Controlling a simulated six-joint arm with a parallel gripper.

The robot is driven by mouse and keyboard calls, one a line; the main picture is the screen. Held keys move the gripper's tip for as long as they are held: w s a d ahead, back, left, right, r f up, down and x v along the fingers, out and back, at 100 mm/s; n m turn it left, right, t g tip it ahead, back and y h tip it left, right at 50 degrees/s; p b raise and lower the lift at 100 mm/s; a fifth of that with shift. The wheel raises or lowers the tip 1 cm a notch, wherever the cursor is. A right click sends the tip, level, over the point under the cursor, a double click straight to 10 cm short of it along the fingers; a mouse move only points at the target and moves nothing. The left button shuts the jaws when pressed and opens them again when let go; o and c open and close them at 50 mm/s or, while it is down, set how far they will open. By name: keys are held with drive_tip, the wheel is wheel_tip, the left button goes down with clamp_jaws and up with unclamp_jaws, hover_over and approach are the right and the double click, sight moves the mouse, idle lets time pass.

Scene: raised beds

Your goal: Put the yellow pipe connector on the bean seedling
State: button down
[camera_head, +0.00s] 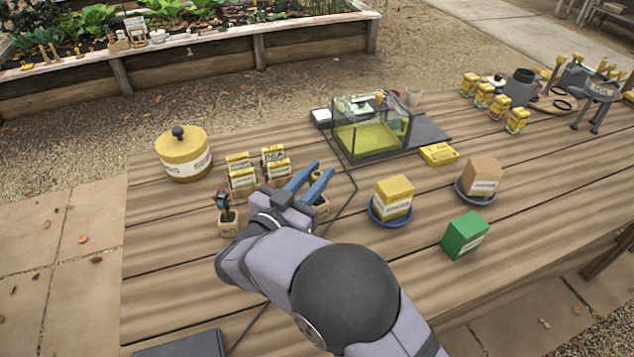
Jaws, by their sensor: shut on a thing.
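My gripper (318,171) has blue fingers and is over the middle of the wooden table. A small yellow piece with a dark opening (317,176) shows between the fingers; it looks like the yellow pipe connector, held in the jaws, though the fingers partly hide it. A small labelled pot (229,226) stands to the left of my gripper, with a dark, reddish and teal top. Another small tan pot (321,208) stands just right of the gripper's base, partly hidden. I cannot read either pot's label, so I cannot tell which holds the bean seedling.
Several yellow seed boxes (242,180) stand left of my gripper, beside a yellow lidded pot (183,158). A glass tank (372,128) is behind. To the right are a yellow box (394,193) on a blue saucer, a brown box (482,176) and a green box (465,236).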

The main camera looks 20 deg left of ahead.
wheel_tip(320, 180, down, 2)
drive_tip(key=shift+f, duration=0.25)
drive_tip(key=shift+f, duration=0.35)
drive_tip(key=shift+s+d+f+b, duration=0.1)
drive_tip(key=shift+d+f+b, duration=0.1)
drive_tip(key=shift+f+b, duration=0.15)
drive_tip(key=c, duration=1.5)
unclamp_jaws()
drive_tip(key=shift+f, duration=0.15)
drive_tip(key=shift+c, duration=0.2)
drive_tip(key=shift+a+r+p, duration=0.1)
drive_tip(key=shift+r+p, duration=0.3)
drive_tip(key=shift+r, duration=0.15)
drive_tip(key=s+a+b, duration=0.1)
drive_tip(key=s, duration=1)
drive_tip(key=shift+s+a+r, duration=0.3)
drive_tip(key=shift+s+a, duration=0.05)
